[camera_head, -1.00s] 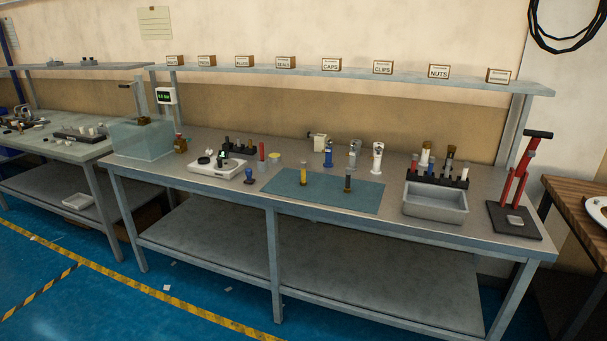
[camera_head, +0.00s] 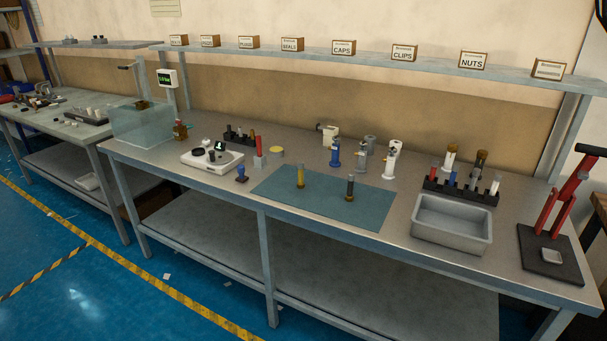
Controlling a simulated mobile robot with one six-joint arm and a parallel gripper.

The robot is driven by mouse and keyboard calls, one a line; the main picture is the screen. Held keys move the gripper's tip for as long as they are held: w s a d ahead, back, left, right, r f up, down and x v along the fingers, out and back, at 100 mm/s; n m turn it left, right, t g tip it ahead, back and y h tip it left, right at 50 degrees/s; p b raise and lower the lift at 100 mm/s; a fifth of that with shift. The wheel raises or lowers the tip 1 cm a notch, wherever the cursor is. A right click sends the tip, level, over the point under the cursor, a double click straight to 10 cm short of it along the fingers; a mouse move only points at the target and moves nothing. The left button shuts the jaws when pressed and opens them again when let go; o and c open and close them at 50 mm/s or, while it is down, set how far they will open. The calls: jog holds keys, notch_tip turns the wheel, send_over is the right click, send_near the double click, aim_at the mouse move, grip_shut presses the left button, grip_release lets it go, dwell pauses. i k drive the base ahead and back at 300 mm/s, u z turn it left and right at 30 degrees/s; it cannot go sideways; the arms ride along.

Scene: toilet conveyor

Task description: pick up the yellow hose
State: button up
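A short upright yellow piece (camera_head: 300,177), which looks like the yellow hose, stands on the blue mat (camera_head: 325,205) on the workbench. It has a darker part at its base. A dark upright piece (camera_head: 350,187) with a brownish base stands to its right on the same mat, apart from it. My gripper is not in view.
Left of the mat are a white tray device (camera_head: 212,160) and a blue stamp-like piece (camera_head: 241,173). Right are a grey bin (camera_head: 451,223), a black rack (camera_head: 460,192) and a red press (camera_head: 560,205). A labelled shelf (camera_head: 375,62) runs above.

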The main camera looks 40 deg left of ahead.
aim_at(301, 185)
jog(key=i, duration=1.2)
jog(key=k, duration=0.15)
jog(key=u, duration=1.85)
jog(key=k, duration=0.2)
jog(key=u, duration=2.1)
